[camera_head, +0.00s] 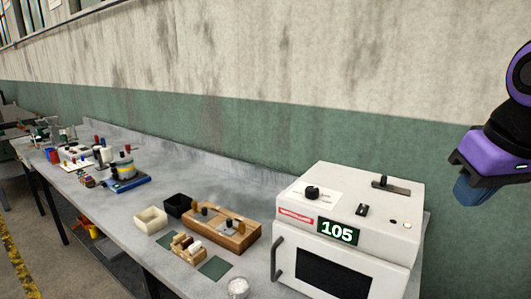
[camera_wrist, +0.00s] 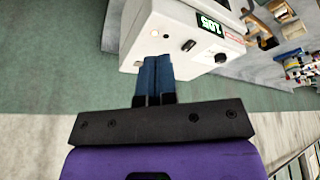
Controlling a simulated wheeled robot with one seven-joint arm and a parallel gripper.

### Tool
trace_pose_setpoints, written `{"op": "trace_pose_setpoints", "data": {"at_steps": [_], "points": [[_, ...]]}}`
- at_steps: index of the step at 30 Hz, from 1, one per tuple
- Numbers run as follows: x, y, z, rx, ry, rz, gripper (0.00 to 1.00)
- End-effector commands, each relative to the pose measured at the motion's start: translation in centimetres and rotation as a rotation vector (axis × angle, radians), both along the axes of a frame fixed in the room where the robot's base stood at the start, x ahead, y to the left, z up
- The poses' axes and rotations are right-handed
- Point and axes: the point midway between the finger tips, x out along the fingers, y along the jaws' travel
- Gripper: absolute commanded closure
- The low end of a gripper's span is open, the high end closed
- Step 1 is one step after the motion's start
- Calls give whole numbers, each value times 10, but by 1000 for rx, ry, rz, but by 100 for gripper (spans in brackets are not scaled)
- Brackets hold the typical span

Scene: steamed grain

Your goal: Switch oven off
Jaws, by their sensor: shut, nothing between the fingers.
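The white oven (camera_head: 345,215) stands on the bench at the right of the head view. Its display (camera_head: 338,231) reads 105. Its sloped top has a round black knob (camera_head: 312,193), a slotted slider (camera_head: 391,185), a small dark switch (camera_head: 362,210) and a small round light (camera_head: 407,225). The oven (camera_wrist: 170,20) also fills the upper middle of the wrist view, with the small switch (camera_wrist: 188,45) showing. My gripper (camera_head: 472,192) is to the right of the oven and above it, apart from it. Its blue fingers (camera_wrist: 153,72) are together and empty.
The grey bench (camera_head: 205,245) runs along the wall to the left. The space around my gripper is free.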

Motion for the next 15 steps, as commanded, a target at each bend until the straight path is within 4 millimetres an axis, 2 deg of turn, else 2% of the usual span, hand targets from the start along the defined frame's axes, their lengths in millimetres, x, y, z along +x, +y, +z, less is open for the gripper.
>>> {"op": "trace_pose_setpoints", "data": {"at_steps": [1, 6, 15], "points": [[-11, -2, -1, 4, -21, -17, 100], [-35, -6, -6, 16, -66, -63, 100], [-47, -7, -10, 23, -92, -89, 100]]}}
